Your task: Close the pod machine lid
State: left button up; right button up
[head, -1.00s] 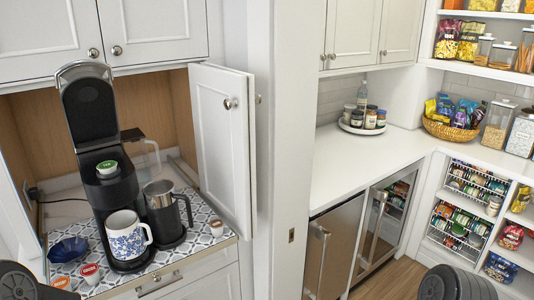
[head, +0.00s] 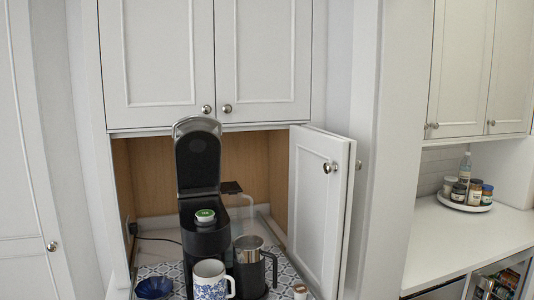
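The black pod machine (head: 207,238) stands in the cabinet nook. Its lid (head: 198,160) is raised upright, open at the back of the machine. A pod with a green top (head: 205,215) sits in the open top of the machine. A blue-and-white patterned mug (head: 210,281) stands at the front of the machine, its lower part cut off by the frame edge. Neither of my grippers shows in the head view.
A black frother with a steel top (head: 250,264) stands close to the machine's right. A dark blue bowl (head: 154,288) is at its left. An open cabinet door (head: 317,215) juts out at the right. Closed cupboards (head: 218,60) hang above. A white counter (head: 455,240) lies far right.

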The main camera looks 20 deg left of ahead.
aim_at(198, 156)
jog(key=k+j+z, duration=0.15)
jog(key=j, duration=0.4)
jog(key=j+z, duration=0.1)
jog(key=j, duration=0.4)
jog(key=k+j+z, duration=0.15)
jog(key=j, duration=0.35)
jog(key=k+j+z, duration=0.15)
jog(key=j, duration=0.35)
jog(key=k+j+z, duration=0.1)
jog(key=j, duration=0.4)
jog(key=k+j+z, duration=0.15)
jog(key=k+j, duration=0.15)
jog(key=j, duration=0.15)
jog(key=k+j+z, duration=0.15)
jog(key=j, duration=0.3)
jog(key=k+j+z, duration=0.1)
jog(key=k+j, duration=0.2)
jog(key=j, duration=0.1)
